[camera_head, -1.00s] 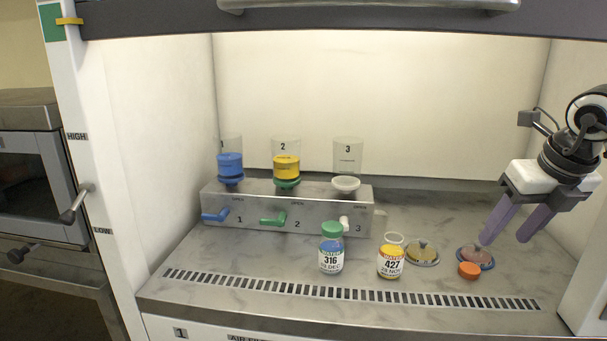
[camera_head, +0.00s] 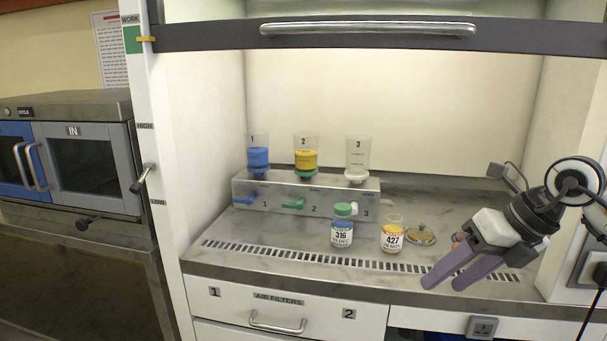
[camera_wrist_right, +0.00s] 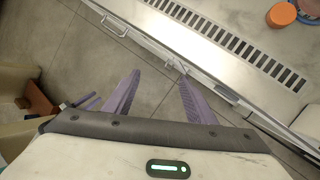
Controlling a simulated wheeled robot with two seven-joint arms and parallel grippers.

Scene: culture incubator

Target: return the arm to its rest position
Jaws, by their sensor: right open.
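My right gripper (camera_head: 447,277) is at the right of the head view, in front of the cabinet's front edge, with its two purple fingers apart and pointing down-left. In the right wrist view the open fingers (camera_wrist_right: 158,88) have only floor between them, and nothing is held. The right arm comes in from the right edge and hides part of the worktop's right end. My left gripper is not in view.
On the cabinet worktop stand bottle 316 (camera_head: 342,229), bottle 427 (camera_head: 393,238) and a dish (camera_head: 421,235). The filter stand (camera_head: 305,190) is behind them. An orange cap (camera_wrist_right: 281,14) lies near the vent slots. The raised sash (camera_head: 368,30) spans above. Open floor (camera_wrist_right: 60,50) lies in front.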

